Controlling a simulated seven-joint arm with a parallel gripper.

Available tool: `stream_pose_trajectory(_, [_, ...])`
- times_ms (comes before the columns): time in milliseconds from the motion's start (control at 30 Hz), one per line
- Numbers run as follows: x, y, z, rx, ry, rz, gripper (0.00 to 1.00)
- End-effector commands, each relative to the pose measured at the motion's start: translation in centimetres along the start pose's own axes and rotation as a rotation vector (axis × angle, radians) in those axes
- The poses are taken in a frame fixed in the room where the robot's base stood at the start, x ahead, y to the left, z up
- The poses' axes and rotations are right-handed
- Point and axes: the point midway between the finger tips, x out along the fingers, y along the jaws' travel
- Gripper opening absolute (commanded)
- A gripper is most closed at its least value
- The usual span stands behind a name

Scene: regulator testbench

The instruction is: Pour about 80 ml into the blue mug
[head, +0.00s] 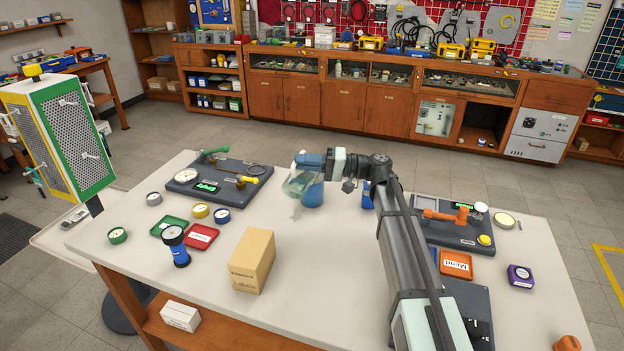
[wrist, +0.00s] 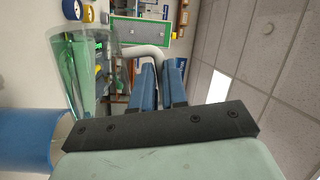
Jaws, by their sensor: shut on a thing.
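A clear pitcher (head: 298,186) with pale green liquid hangs above the middle of the bench, apparently tilted. My gripper (head: 312,160) is shut on the pitcher's pale curved handle. In the wrist view the blue fingers (wrist: 158,85) close around that handle (wrist: 143,51), with the pitcher body (wrist: 85,75) to their left. The blue mug (head: 314,194) stands on the bench just behind and right of the pitcher, partly hidden. It also shows at the wrist view's lower left (wrist: 25,138), its rim near the pitcher. I cannot tell whether liquid is flowing.
A cardboard box (head: 252,262) and a blue-black cylindrical device (head: 175,246) stand at front left. Red (head: 201,237) and green trays and several gauges lie left. Panels with handles stand at back left (head: 219,181) and right (head: 450,232). The bench between box and mug is clear.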

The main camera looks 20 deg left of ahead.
Motion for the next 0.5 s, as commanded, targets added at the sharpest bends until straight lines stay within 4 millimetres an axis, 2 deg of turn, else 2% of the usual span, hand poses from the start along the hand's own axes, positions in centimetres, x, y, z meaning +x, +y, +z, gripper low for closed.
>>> stream_pose_trajectory(333, [-0.1, -0.1, -0.3, 0.02, 0.004, -0.009, 0.0])
stream_pose_trajectory(500, [0.7, 0.2, 2.3, -0.102, -0.022, 0.042, 0.0])
